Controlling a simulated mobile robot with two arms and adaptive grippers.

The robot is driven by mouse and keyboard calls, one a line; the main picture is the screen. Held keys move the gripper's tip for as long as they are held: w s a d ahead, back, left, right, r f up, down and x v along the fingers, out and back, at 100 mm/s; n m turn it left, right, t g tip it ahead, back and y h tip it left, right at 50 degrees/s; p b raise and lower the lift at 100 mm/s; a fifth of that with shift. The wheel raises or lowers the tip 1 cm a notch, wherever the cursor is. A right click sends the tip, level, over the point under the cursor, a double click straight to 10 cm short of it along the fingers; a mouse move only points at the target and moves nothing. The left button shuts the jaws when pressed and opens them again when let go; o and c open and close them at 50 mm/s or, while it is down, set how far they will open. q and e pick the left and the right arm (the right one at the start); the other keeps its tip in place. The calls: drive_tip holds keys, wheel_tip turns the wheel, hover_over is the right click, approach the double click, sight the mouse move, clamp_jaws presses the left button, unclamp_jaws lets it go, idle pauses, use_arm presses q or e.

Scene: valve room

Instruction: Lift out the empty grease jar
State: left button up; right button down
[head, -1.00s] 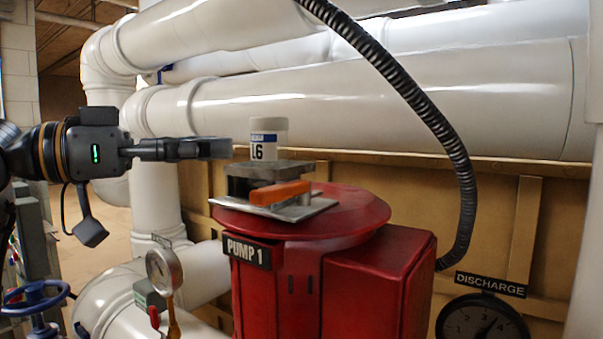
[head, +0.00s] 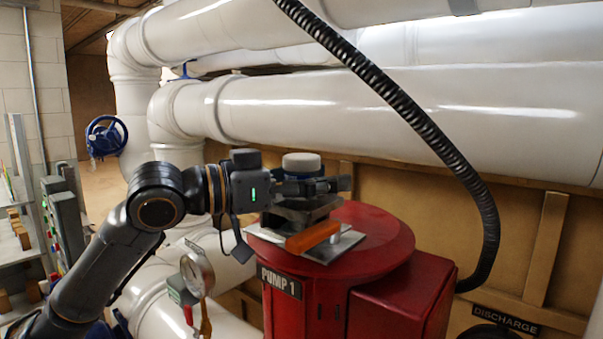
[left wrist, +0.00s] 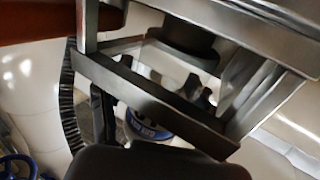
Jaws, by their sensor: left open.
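The grease jar (head: 301,161) stands upright at the top of the red pump, above a grey clamp-like holder (head: 300,212) with an orange handle (head: 313,236). In the head view only its pale lid and upper part show; its label is hidden by my left gripper (head: 322,186). That gripper is open, level, with its fingers at the jar's height and overlapping it. I cannot tell whether they touch it. In the left wrist view, a white and blue part, likely the jar's label (left wrist: 148,130), shows partly between dark and grey metal parts. My right gripper is not in view.
The red pump (head: 380,240) carries a flat metal plate under the holder. A black corrugated hose (head: 410,112) arches down on the right. Large white pipes (head: 400,105) run behind.

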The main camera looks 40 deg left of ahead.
use_arm(q)
drive_tip(key=shift+w+d, duration=0.25)
drive_tip(key=shift+w, duration=0.05)
drive_tip(key=shift+s+a, duration=0.1)
drive_tip(key=shift+s, duration=0.05)
drive_tip(key=c, duration=0.5)
clamp_jaws()
